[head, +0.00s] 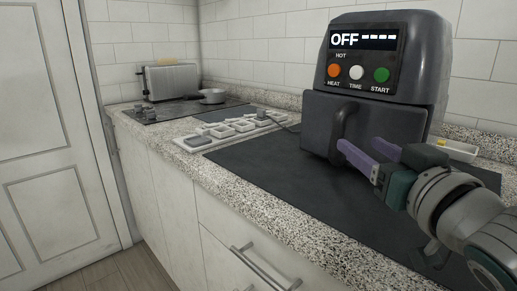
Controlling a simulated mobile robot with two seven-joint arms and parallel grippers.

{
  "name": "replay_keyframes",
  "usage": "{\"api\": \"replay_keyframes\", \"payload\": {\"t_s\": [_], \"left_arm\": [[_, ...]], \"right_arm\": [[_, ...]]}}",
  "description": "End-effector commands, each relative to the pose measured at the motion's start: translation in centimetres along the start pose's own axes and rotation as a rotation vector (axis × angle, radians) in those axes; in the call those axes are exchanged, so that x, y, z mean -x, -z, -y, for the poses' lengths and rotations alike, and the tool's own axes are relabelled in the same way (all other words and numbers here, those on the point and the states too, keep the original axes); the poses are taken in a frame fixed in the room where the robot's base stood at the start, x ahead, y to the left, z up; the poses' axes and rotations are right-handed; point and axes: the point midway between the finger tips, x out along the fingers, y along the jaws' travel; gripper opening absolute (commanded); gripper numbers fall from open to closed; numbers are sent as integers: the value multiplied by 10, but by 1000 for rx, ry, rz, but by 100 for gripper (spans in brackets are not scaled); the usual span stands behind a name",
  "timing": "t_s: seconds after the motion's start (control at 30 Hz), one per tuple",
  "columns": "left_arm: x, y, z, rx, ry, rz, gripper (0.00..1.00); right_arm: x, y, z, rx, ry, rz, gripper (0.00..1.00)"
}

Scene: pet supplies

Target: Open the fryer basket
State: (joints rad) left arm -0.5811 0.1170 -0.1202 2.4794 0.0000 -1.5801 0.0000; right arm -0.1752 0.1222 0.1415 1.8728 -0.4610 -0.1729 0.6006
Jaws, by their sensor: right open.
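The dark grey air fryer (430,75) stands upright on the counter at the right, its display reading OFF. Its fryer basket (390,125) is the lower front drawer and looks closed. The drawer's dark upright handle (337,128) sticks out at the front. My right gripper (366,153) is open, with its purple fingers pointing left toward the handle. One fingertip is at the handle's lower part; I cannot tell whether it touches. My left gripper is not in view.
The air fryer stands at a dark mat (262,165) on the speckled counter (215,182). A white sectioned tray (228,132), a small pan (211,97) and a toaster (172,82) are farther left. A drawer handle (262,268) sticks out below the counter edge.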

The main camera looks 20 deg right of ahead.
Motion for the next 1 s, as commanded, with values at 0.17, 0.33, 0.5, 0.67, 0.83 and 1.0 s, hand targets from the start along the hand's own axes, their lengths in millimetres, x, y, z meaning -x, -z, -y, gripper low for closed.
{"api": "replay_keyframes", "payload": {"t_s": [0.17,0.33,0.5,0.67,0.83,1.0], "left_arm": [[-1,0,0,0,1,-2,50],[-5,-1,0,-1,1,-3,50],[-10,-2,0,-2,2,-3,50],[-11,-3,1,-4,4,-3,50],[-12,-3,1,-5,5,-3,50],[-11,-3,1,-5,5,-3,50]], "right_arm": [[-23,2,0,3,1,-5,61],[-55,1,0,2,1,-3,61],[-81,0,0,2,0,-1,61],[-94,0,0,1,1,0,61],[-97,0,0,1,0,1,61],[-96,1,0,1,1,1,60]]}}
